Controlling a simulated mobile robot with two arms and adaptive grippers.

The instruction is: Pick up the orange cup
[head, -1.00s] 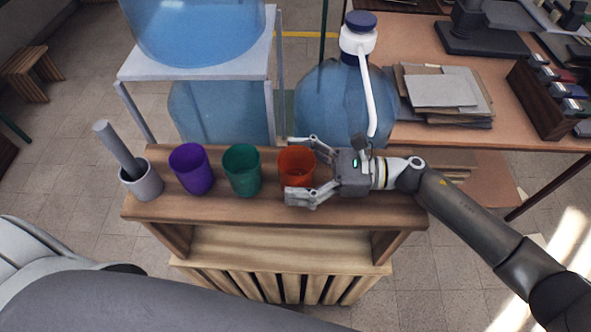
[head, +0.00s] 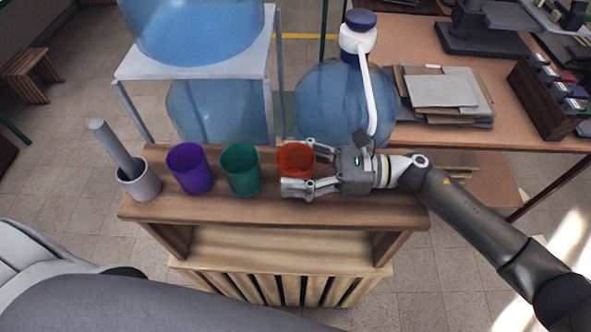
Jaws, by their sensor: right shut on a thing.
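The orange cup (head: 294,158) stands upright on the wooden shelf top (head: 225,208), at the right end of a row of cups. My right gripper (head: 298,168) reaches in from the right and is shut on the orange cup, with one finger on its near side and one on its far side. The near finger hides the cup's lower part. My left gripper is not in the head view.
A green cup (head: 240,171) stands close left of the orange cup, then a purple cup (head: 189,168) and a grey mortar (head: 142,184) with a pestle. Behind are a large blue water bottle with a pump (head: 330,105) and a metal rack (head: 190,66). A desk (head: 430,136) stands at the right.

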